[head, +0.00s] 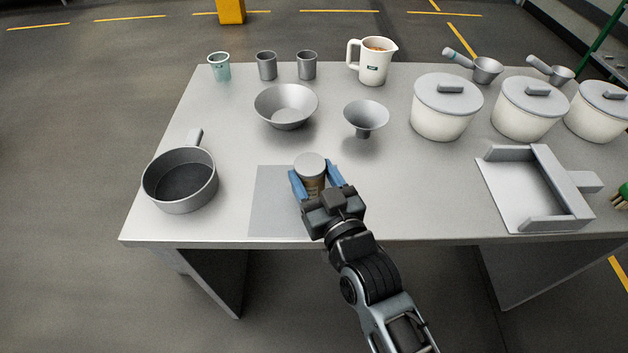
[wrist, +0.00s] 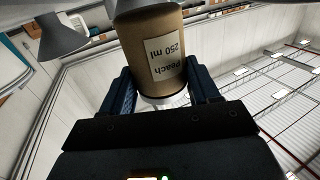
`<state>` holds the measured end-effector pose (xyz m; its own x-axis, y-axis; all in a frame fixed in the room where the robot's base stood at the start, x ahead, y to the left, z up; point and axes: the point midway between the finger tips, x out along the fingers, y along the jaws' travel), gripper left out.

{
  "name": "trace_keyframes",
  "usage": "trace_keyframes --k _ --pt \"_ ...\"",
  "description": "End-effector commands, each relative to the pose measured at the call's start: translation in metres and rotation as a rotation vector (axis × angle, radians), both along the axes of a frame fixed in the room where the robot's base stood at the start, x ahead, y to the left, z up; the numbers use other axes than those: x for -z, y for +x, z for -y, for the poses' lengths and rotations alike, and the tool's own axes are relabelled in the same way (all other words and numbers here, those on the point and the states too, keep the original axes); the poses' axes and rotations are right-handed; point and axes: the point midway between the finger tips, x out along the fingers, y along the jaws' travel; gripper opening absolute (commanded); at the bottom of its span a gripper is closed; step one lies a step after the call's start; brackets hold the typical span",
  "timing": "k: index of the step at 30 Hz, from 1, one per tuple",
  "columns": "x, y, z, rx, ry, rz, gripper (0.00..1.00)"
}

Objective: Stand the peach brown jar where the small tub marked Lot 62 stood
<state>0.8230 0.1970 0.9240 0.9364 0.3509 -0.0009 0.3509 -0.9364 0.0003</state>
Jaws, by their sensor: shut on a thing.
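The peach brown jar (head: 312,183) has a pale grey lid and is between the blue fingers of my gripper (head: 314,176). In the wrist view the jar (wrist: 150,52) shows a cream label reading "Peach 250 ml", upside down in that picture. My gripper (wrist: 162,88) is shut on its sides. The jar is over the grey mat (head: 270,205) at the table's front; I cannot tell whether it touches the mat. I see no tub marked Lot 62.
On the table (head: 400,205) stand a pan (head: 180,185) at left, a bowl (head: 286,105) and funnel (head: 366,117) behind the jar, cups (head: 267,66) and a pitcher (head: 374,66) farther back. Lidded pots (head: 441,115) and a grey-walled tray (head: 500,210) are right.

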Motion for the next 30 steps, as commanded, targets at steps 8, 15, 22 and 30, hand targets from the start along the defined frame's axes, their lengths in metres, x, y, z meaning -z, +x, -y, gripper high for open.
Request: trace_keyframes --k 8,15,22,30 --pt "0.017 0.000 0.000 0.000 0.001 0.003 0.25" --pt "0.022 0.000 0.000 0.000 0.001 0.002 0.25" --pt "0.020 0.000 0.000 0.000 0.000 0.001 0.83" --pt "0.020 0.000 0.000 0.000 0.000 0.001 0.86"
